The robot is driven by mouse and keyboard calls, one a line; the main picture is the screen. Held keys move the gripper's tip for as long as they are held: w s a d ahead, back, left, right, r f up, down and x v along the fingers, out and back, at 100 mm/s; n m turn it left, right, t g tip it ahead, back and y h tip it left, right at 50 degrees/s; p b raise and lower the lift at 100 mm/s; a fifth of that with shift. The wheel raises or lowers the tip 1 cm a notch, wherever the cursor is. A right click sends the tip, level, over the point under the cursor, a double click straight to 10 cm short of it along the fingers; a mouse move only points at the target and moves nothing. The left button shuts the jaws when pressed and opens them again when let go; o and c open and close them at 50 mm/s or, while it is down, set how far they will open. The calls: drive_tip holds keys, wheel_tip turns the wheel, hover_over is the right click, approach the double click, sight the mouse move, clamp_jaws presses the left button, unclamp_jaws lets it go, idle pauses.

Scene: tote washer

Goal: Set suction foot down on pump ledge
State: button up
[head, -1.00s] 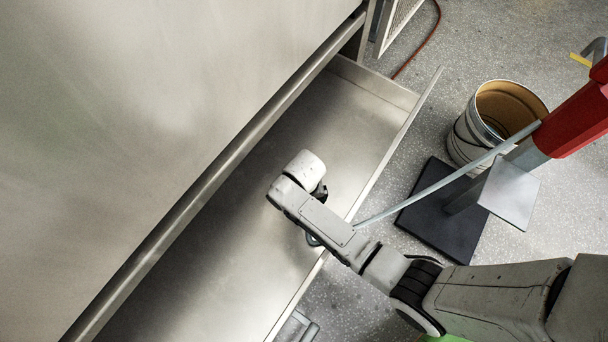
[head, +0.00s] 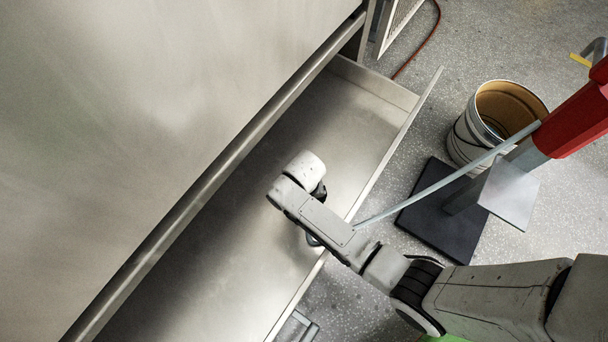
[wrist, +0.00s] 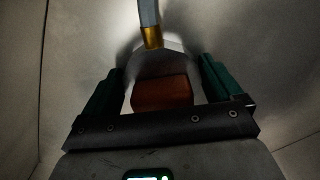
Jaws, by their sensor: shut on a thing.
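In the wrist view my gripper (wrist: 160,80) has its two green fingers on either side of an orange-brown block, the suction foot (wrist: 162,93), and is shut on it. A grey hose with a brass end (wrist: 152,38) shows just beyond the block. In the head view my wrist is over the long metal trough, and the gripper and foot are hidden beneath it. The pale hose (head: 440,184) runs from my wrist to the red pump (head: 580,120). The pump ledge, a small grey plate (head: 511,193), is bare and lies to the right of my wrist, apart from it.
The open metal trough (head: 385,82) lies along the large steel washer panel (head: 140,110). A drum (head: 468,140) stands beside the pump's black base (head: 440,222). Speckled floor is clear between the trough and the base. A thin red-brown hose (head: 427,36) lies at the top.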

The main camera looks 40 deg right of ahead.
drive_tip(key=shift+c, duration=0.8)
drive_tip(key=shift+r+p, duration=3.55)
drive_tip(key=shift+p, duration=0.45)
